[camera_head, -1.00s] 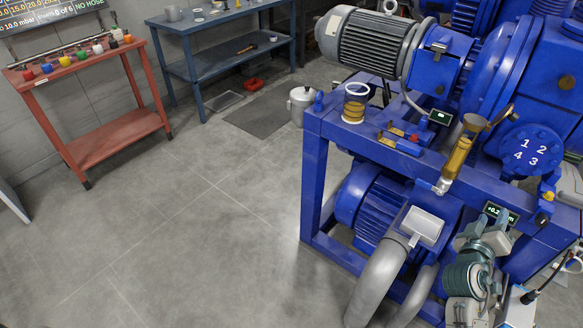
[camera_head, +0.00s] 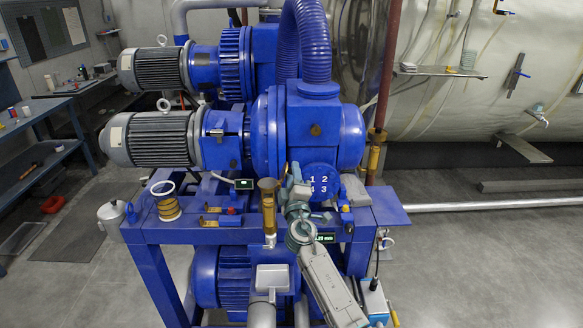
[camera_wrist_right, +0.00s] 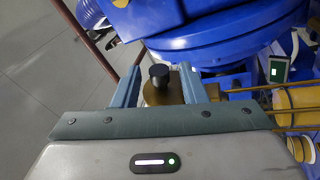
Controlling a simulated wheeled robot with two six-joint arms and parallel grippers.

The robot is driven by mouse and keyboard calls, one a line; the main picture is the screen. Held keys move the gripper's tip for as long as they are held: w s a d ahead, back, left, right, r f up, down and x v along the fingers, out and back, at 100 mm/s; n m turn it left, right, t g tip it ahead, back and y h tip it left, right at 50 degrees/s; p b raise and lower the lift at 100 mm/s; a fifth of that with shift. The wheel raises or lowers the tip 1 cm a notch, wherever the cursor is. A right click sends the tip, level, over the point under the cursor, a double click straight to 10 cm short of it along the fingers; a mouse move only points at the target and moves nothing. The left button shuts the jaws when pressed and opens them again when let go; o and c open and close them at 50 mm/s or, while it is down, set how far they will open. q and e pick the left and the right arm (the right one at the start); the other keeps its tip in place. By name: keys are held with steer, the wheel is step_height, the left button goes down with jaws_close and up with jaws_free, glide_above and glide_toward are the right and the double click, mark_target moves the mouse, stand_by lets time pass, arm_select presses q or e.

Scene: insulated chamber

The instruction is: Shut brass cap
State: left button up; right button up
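The brass filler pipe (camera_head: 268,212) stands upright at the front of the blue pump frame, with a wider cup (camera_head: 267,184) on top. My right gripper (camera_head: 296,184) reaches up from below, just right of that cup, and hides what lies behind it. In the right wrist view, a brass disc, apparently the brass cap (camera_wrist_right: 153,95), with a black knob (camera_wrist_right: 160,75) shows between the fingers of my right gripper (camera_wrist_right: 158,84). The fingers are apart on either side of the knob, with gaps visible. I cannot tell the cap's exact tilt. My left gripper is not in view.
A sight glass with amber rings (camera_head: 167,207) stands left of the pipe. The blue pump housing (camera_head: 310,130) rises close behind, with a numbered round plate (camera_head: 320,185) beside my gripper. Open floor (camera_head: 470,265) lies right.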

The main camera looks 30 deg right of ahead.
steer(key=shift+x, duration=0.9)
steer(key=shift+c, duration=0.5)
jaws_close()
